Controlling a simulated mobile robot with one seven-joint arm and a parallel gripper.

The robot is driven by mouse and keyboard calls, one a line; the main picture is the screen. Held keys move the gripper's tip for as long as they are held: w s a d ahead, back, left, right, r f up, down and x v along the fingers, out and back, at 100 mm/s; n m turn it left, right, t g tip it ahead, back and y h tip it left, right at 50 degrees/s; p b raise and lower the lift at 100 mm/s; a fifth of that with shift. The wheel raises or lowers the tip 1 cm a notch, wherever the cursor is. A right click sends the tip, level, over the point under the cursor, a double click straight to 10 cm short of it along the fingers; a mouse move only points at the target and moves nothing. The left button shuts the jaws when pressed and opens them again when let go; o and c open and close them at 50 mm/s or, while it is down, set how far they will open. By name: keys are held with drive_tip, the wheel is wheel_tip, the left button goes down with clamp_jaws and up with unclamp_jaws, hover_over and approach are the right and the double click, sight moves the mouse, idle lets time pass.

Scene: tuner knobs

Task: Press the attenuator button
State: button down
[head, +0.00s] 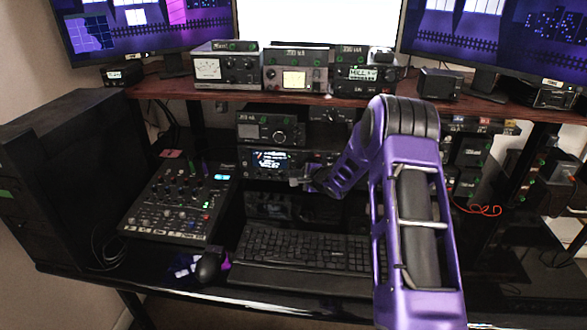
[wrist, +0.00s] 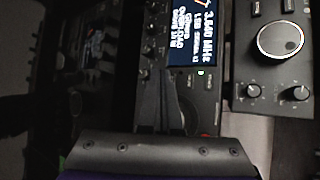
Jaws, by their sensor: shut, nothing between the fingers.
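The radio with the lit screen (head: 271,162) stands on the desk below the shelf. Its screen (wrist: 188,33) shows sideways in the wrist view, with small knobs and buttons beside it. I cannot tell which small control is the attenuator button; the labels are too small to read. My gripper (head: 296,182) is in front of the lower part of this radio. In the wrist view the dark shut fingers (wrist: 168,108) point at the radio's face just beside the screen and hide part of it. I cannot tell if the fingertips touch the panel.
Another radio with a large round knob (wrist: 281,39) sits above it. A mixer (head: 180,203) lies left on the desk, a keyboard (head: 300,250) and mouse (head: 209,266) in front. The wooden shelf (head: 200,91) holding several devices overhangs the radios.

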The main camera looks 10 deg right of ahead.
drive_tip(key=shift+w, duration=0.1)
drive_tip(key=shift+w+r+p, duration=0.1)
drive_tip(key=shift+p, duration=0.25)
drive_tip(key=shift+w+d, duration=0.1)
drive_tip(key=shift+w, duration=0.1)
drive_tip(key=shift+w+d+p, duration=0.15)
drive_tip(key=shift+w+p, duration=0.2)
drive_tip(key=shift+p, duration=0.25)
idle(0.6)
drive_tip(key=shift+s+a, duration=0.25)
drive_tip(key=shift+s, duration=0.5)
drive_tip(key=shift+s, duration=0.1)
drive_tip(key=shift+s+a, duration=0.25)
drive_tip(key=shift+s, duration=0.5)
drive_tip(key=shift+s+a, duration=0.3)
drive_tip(key=shift+s, duration=0.5)
drive_tip(key=shift+s+a, duration=0.25)
drive_tip(key=shift+s, duration=0.5)
drive_tip(key=shift+d, duration=0.1)
